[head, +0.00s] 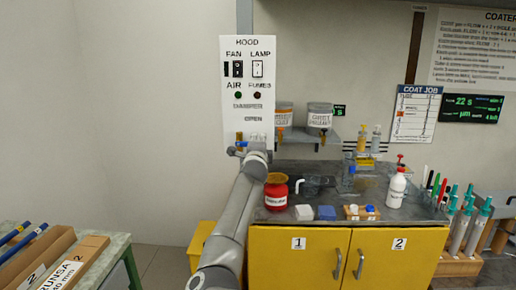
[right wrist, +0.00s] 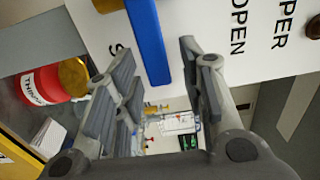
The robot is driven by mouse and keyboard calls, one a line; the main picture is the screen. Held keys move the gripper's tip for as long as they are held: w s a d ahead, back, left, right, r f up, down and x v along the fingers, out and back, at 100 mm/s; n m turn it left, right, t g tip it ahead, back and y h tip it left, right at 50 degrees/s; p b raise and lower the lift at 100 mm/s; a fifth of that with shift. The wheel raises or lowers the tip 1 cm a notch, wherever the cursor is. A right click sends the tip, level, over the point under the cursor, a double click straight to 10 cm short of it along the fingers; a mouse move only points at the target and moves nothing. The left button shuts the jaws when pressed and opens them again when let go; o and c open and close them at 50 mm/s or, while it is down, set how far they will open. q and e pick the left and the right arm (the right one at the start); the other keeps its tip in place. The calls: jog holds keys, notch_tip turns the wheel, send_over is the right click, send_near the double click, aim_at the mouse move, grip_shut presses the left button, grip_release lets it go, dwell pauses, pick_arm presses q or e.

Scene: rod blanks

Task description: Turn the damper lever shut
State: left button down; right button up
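The damper lever is a blue bar (right wrist: 148,40) in front of the white hood panel (right wrist: 85,20). In the right wrist view it runs down from the top edge, between the two finger pads, with a visible gap on the right. My right gripper (right wrist: 160,70) is open around it. "OPEN" reads right of the lever; an "S" shows to its left, the rest of that word hidden by a finger. In the head view my right gripper (head: 257,146) is at the bottom of the hood panel (head: 230,70), with a small blue part of the lever (head: 241,144) beside it. My left gripper is out of view.
Below the panel is a grey bench with yellow cabinets (head: 297,270). It holds a red jar (head: 276,193), which also shows in the right wrist view (right wrist: 45,85), and a white bottle (head: 397,187). A shelf with containers (head: 320,115) is right of the panel.

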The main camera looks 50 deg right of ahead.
jog(key=v, duration=1.2)
jog(key=shift+f, duration=0.1)
dwell(0.4)
